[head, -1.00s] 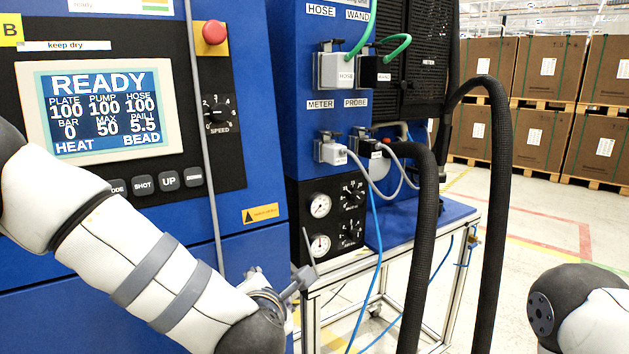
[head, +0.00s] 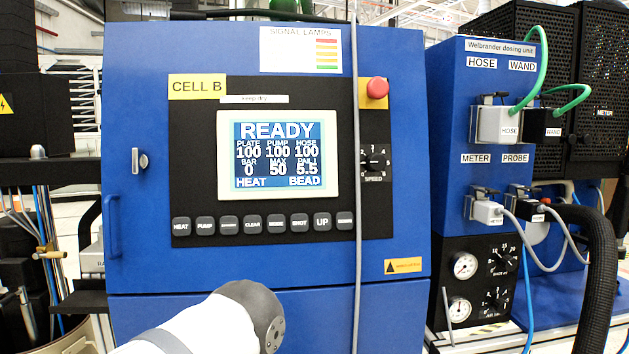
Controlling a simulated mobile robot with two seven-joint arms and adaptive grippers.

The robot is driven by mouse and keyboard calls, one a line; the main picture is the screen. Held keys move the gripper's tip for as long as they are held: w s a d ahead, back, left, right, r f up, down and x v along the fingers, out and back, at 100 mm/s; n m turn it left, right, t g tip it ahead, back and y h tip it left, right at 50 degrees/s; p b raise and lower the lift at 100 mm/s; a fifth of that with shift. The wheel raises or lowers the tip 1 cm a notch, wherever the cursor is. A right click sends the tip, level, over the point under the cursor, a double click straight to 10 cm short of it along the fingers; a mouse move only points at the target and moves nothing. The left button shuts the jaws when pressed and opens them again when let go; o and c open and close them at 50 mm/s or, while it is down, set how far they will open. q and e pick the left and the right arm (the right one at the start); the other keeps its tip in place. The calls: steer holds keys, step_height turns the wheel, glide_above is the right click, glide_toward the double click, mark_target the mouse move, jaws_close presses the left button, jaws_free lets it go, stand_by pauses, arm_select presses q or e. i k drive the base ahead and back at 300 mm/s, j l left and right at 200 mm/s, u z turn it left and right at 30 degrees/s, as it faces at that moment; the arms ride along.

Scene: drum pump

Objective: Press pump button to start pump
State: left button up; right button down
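The pump button (head: 205,226) is a dark key labelled PUMP, second from the left in the row of keys under the screen. The screen (head: 279,156) reads READY, with PLATE 100, PUMP 100, HOSE 100, BAR 0, MAX 50 and PAIL 5.5. Part of my arm, white with a dark joint, shows at the bottom centre below the keys, apart from the pump button. Neither gripper shows in the head view.
The keys sit on a black panel of a blue cabinet (head: 140,90). A red stop button (head: 377,88) is at the panel's upper right. A grey cable (head: 357,270) hangs down the cabinet front. A dosing unit (head: 455,130) with plugs and hoses stands at right.

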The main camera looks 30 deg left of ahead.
mark_target(206, 225)
steer(key=k+j+u, duration=0.1)
steer(key=u, duration=0.3)
steer(key=j+u, duration=0.2)
steer(key=u, duration=0.15)
steer(key=k+j+u, duration=0.1)
steer(key=u, duration=0.3)
steer(key=j, duration=0.1)
